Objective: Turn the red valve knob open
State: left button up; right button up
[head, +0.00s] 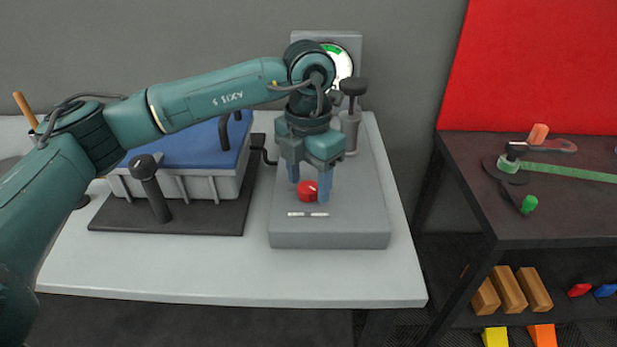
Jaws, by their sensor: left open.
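The red valve knob (307,191) sits on top of the grey base block (330,240), near its front, just behind a small white marking strip. My left gripper (309,188) points down over the knob with its blue fingers apart. One finger shows to the upper left of the knob and the other at its right side. I cannot tell whether either finger touches the knob. A round gauge (342,64) with a green band stands at the back of the block, partly hidden by my left arm. My right gripper is not in view.
A grey post with a black knob (353,88) stands behind my gripper. A blue-topped grey box (190,150) sits on a dark mat at left, with a black handle (149,180) in front. A dark shelf unit (560,195) stands at right.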

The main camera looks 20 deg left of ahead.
aim_at(309, 186)
pick_arm(q)
notch_tip(309, 186, up, 13)
dwell(0.3)
